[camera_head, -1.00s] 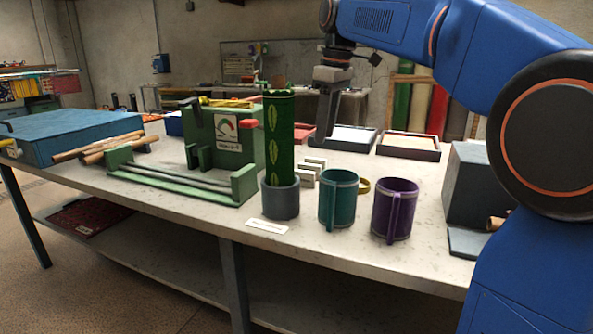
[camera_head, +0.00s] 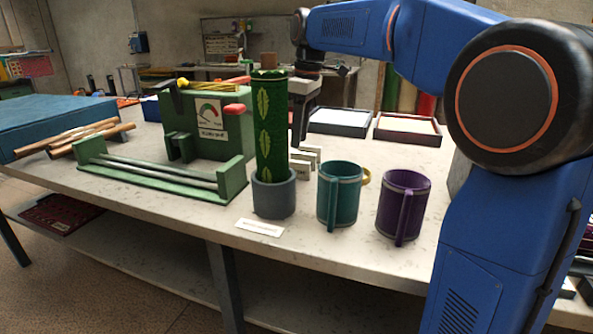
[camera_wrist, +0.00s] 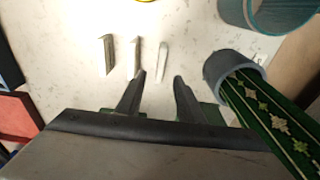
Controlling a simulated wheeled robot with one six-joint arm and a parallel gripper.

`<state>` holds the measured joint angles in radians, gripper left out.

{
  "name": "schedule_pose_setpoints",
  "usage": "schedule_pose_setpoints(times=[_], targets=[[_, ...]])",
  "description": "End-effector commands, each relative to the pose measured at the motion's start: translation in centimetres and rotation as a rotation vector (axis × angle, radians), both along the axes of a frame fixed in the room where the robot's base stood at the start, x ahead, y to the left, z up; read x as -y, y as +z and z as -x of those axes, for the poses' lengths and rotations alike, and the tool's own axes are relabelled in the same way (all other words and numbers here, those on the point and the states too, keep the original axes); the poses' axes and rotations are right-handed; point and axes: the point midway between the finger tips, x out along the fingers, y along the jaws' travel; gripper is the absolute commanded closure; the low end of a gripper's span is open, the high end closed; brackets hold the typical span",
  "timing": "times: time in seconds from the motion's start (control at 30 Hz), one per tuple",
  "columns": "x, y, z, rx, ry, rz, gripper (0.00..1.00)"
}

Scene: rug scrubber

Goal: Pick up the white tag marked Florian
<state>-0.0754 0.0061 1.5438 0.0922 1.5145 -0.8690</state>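Three small white tags stand in a row on the bench; in the wrist view they are the left tag (camera_wrist: 107,55), the middle tag (camera_wrist: 134,57) and the right tag (camera_wrist: 161,62). In the head view the tags (camera_head: 306,160) are partly hidden behind the green roll. Another white tag (camera_head: 259,227) lies at the bench's front edge. No name can be read, so I cannot tell which is Florian. My gripper (camera_wrist: 159,78) is open and empty, its fingertips just short of the right tag in the picture. In the head view it is partly hidden behind the roll.
A green patterned roll (camera_head: 271,125) stands in a grey cup (camera_head: 273,197), close right of my fingers in the wrist view. A teal mug (camera_head: 338,197) and purple mug (camera_head: 402,207) stand nearby. A green machine (camera_head: 208,120) and trays (camera_head: 408,130) are farther back.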

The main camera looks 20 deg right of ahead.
Motion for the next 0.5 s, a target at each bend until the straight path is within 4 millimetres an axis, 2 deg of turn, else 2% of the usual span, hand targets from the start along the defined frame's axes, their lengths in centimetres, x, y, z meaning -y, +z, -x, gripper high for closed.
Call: schedule_pose_setpoints(times=[0.1, 0.37, 0.5], targets=[[-0.1, -1.6, -0.1, -0.001, 0.0, 0.0, 0.66], [-0.2, -3.1, -0.1, 0.0, 0.0, 0.0, 0.66], [-0.3, -5.0, -0.1, -0.001, -0.001, 0.0, 0.66]])
